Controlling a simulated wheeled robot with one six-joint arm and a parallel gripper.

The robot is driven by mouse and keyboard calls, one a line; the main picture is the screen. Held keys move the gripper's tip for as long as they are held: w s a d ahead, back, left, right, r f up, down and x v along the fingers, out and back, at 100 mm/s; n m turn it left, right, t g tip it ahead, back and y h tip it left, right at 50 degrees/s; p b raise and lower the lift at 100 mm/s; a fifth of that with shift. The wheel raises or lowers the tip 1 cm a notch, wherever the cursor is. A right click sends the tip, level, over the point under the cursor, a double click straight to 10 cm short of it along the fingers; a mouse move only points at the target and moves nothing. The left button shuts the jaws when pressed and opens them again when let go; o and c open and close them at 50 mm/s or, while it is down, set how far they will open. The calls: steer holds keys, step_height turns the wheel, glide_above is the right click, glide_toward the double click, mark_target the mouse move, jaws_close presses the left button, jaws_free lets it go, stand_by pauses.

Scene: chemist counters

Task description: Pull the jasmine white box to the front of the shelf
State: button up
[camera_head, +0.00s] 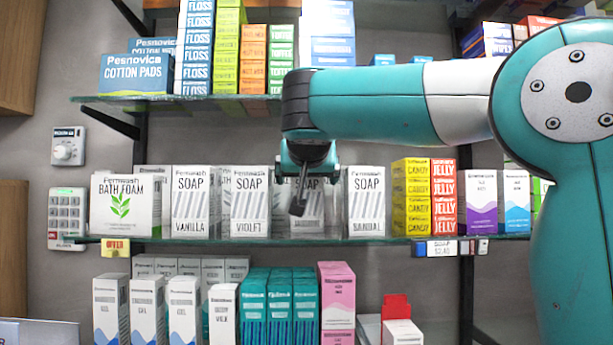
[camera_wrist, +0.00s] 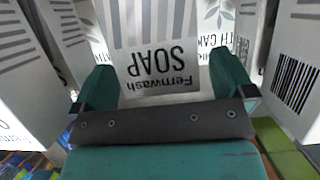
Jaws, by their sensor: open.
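The jasmine white soap box (camera_head: 315,212) stands on the middle glass shelf between the violet and sandal soap boxes, partly hidden by my gripper (camera_head: 299,192) in the head view. In the wrist view, a white box with grey stripes and "Fernwash SOAP" upside down (camera_wrist: 160,62) shows between the two teal fingers of my gripper (camera_wrist: 165,85). Its scent name is not visible there, but its place fits the jasmine box. My gripper is open, one finger on each side of this box. I cannot tell whether either finger touches it.
The violet soap (camera_head: 250,205) stands left of the jasmine box and the sandal soap (camera_head: 366,203) right of it. Yellow candy boxes (camera_head: 411,198) stand farther right. The upper glass shelf (camera_head: 180,98) is above. White boxes (camera_wrist: 290,85) flank my gripper in the wrist view.

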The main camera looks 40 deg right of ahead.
steer(key=shift+w+d+f, duration=0.25)
steer(key=shift+w+d, duration=0.05)
steer(key=shift+w, duration=0.2)
steer(key=c, duration=1)
steer(key=s+a, duration=0.2)
steer(key=s, duration=0.1)
steer(key=shift+s, duration=0.2)
steer(key=shift+c, duration=0.2)
steer(key=shift+s+a+b, duration=0.3)
steer(key=shift+s+a, duration=0.1)
steer(key=shift+s, duration=0.2)
steer(key=shift+a, duration=0.1)
steer(key=o, duration=1)
